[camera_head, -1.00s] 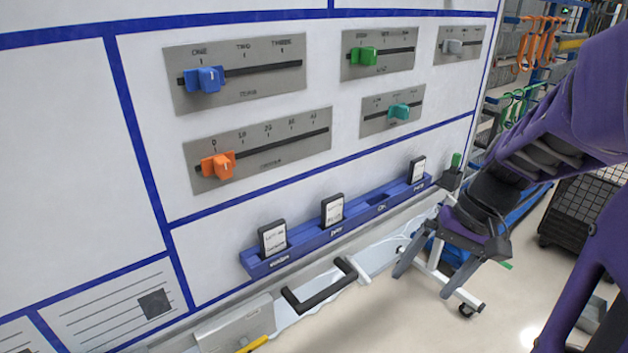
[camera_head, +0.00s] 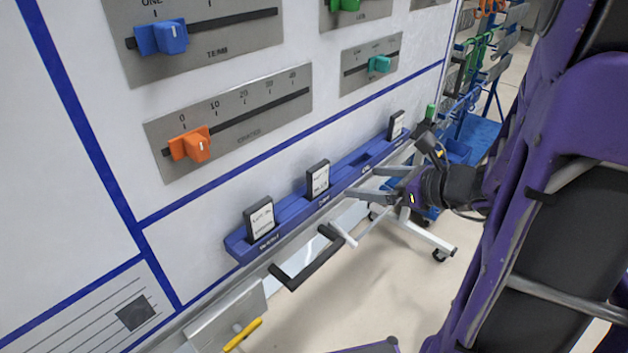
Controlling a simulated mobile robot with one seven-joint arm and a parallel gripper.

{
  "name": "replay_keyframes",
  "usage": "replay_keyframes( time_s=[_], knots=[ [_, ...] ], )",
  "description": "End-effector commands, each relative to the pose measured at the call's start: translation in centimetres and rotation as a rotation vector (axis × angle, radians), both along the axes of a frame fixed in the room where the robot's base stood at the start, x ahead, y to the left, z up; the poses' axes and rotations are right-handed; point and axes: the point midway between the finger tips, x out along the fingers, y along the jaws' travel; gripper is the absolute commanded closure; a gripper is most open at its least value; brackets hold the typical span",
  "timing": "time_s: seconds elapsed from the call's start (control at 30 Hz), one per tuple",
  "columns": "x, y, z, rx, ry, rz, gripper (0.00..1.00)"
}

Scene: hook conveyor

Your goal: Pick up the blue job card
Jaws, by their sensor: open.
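A blue rail (camera_head: 285,229) runs along the lower edge of the white board and has slots. Three black-framed cards with white faces stand in it: a left card (camera_head: 260,219), a middle card (camera_head: 318,179) and a far right card (camera_head: 396,126). No card with a plainly blue face shows. My gripper (camera_head: 360,183) is open and empty, its fingers spread and pointing left toward the rail, just right of the middle card. I cannot tell whether a fingertip touches the rail.
Sliders with an orange knob (camera_head: 190,145), a blue knob (camera_head: 160,38) and a teal knob (camera_head: 379,64) sit above the rail. A black handle (camera_head: 308,262) and a grey holder (camera_head: 222,318) with a yellow object (camera_head: 243,335) lie below. Open floor is in front.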

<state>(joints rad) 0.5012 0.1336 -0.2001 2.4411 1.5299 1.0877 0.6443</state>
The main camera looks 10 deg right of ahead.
Motion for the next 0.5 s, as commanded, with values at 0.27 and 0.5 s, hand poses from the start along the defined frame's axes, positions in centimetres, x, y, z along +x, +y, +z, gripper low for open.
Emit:
replay_keyframes(
  time_s=[0.27, 0.5],
  knots=[
    [4.5, 3.5, -3.0, -0.001, 0.002, 0.009, 0.00],
    [7.2, 5.3, -4.4, -0.003, -0.001, 0.008, 0.00]
  ],
)
